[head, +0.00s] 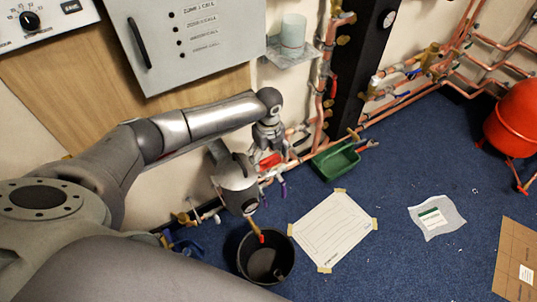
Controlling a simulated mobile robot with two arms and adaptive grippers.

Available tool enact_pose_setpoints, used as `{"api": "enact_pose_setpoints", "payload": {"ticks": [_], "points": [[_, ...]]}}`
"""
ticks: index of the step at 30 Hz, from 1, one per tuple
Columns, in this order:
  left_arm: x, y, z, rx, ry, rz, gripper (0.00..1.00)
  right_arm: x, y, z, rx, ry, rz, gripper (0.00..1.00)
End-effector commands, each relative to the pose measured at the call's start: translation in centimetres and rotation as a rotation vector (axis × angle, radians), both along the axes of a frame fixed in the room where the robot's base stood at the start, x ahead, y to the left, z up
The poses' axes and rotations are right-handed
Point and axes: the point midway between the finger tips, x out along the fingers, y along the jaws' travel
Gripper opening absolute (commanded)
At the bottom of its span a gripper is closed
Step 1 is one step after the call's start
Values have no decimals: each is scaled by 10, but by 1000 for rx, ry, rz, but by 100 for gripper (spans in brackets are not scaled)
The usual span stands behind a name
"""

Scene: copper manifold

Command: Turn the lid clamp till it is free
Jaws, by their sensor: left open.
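A grey metal pot (236,184) with a lid sits low against the wall on the copper pipework, left of centre. I cannot make out the lid clamp clearly at this size. My left gripper (269,147) points down just beyond the pot's upper right side, by the pipes. It is open, and I see nothing held between its fingers. A red part (270,161) shows just below the fingertips; I cannot tell whether they touch it. My right gripper is not in view.
A black bucket (246,268) stands on the blue floor below the pot. A taped white sheet (333,229) lies beside it. A green tray (335,162) sits right of the gripper, near copper pipes (400,107). A grey cabinet (190,40) overhangs the arm. A red vessel (514,120) stands far right.

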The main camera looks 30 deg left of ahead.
Motion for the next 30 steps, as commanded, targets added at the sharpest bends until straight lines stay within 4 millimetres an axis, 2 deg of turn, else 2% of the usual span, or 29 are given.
{"api": "enact_pose_setpoints", "payload": {"ticks": [3, 12, 14, 23, 30], "points": [[0, 0, 0, 0, 0, 0, 79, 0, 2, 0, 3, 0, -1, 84], [0, 0, 0, 0, 1, 0, 40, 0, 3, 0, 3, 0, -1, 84], [0, 0, 0, 0, 1, 0, 35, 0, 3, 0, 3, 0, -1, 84], [-1, 0, 2, 0, 4, 43, 35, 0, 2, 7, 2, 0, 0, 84], [-1, -1, 4, 0, 6, 186, 35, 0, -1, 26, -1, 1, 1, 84]]}}
